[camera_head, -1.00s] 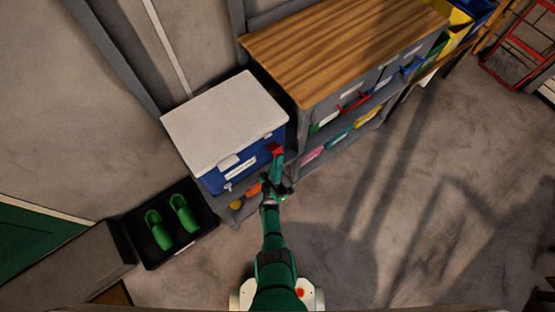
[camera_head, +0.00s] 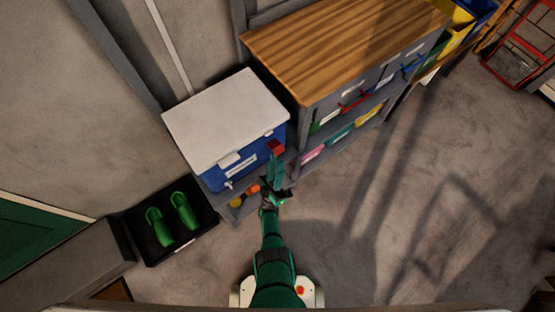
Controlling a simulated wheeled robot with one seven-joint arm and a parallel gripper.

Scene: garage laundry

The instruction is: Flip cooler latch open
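The blue cooler (camera_head: 242,172) with its closed white lid (camera_head: 222,115) stands on a low grey shelf. White pieces show on its front: a small one near the left (camera_head: 228,160) that may be a latch, and a label-like strip below it. My gripper (camera_head: 275,155) is at the cooler's right front. Its red-tipped end overlaps the cooler's front face in the picture, below the lid edge. I cannot tell whether it touches the cooler or a latch hidden behind it. The finger gap is too small to make out.
A wood-topped workbench (camera_head: 330,45) with drawers and coloured bins stands close to the cooler's right. A black tray (camera_head: 196,240) with green clogs (camera_head: 184,211) lies on the floor at left. An orange item (camera_head: 250,190) sits on the lower shelf.

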